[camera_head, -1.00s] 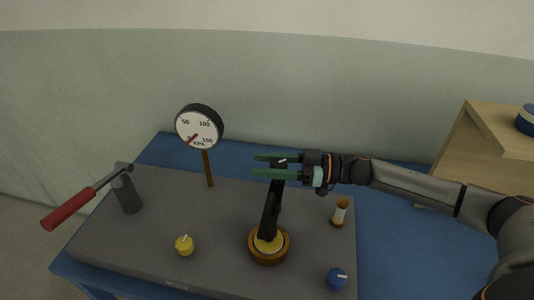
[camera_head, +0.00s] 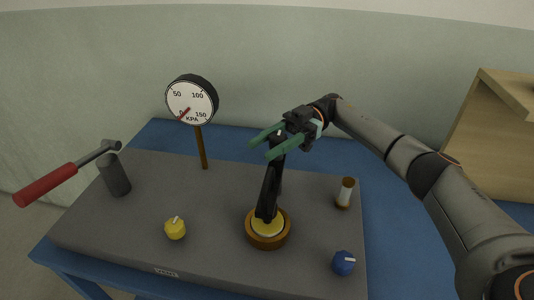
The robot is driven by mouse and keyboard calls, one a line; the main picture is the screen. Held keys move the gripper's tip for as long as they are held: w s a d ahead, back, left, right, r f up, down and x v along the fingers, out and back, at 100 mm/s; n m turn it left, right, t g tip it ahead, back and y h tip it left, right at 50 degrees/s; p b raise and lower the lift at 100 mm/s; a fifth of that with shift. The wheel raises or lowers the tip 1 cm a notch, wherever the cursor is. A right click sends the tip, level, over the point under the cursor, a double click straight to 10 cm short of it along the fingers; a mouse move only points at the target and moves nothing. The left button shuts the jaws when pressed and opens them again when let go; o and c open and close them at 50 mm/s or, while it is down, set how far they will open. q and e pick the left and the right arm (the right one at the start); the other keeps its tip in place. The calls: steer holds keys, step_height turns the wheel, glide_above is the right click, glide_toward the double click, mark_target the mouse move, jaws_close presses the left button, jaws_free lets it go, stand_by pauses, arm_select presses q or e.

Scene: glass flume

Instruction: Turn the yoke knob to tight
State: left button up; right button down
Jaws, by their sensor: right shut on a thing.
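The black yoke (camera_head: 269,190) rises from a round brass-coloured base with a yellow centre (camera_head: 268,233) on the grey board. The yoke knob (camera_head: 279,133), small and dark with a pale mark, sits at the top of the yoke. My right gripper (camera_head: 262,149) has its green fingers on either side of the knob, shut on it, with the fingertips reaching past it to the lower left. The fingers hide part of the knob, and I cannot read any tight marking. My left gripper is not in view.
A gauge marked KPA (camera_head: 192,101) stands on a post behind left, its red needle near the low end. A red-handled lever (camera_head: 48,184) is at far left.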

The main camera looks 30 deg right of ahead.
steer(key=shift+f+n+g+h+b, duration=0.1)
steer(key=shift+n+g+h+b, duration=0.25)
steer(key=shift+g, duration=0.25)
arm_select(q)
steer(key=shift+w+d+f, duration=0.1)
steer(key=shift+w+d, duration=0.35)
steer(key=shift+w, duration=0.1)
arm_select(e)
steer(key=shift+s, duration=0.1)
steer(key=shift+n+g, duration=0.25)
steer(key=shift+g, duration=0.05)
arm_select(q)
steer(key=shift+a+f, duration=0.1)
arm_select(e)
steer(key=shift+c, duration=1.9)
jaws_free()
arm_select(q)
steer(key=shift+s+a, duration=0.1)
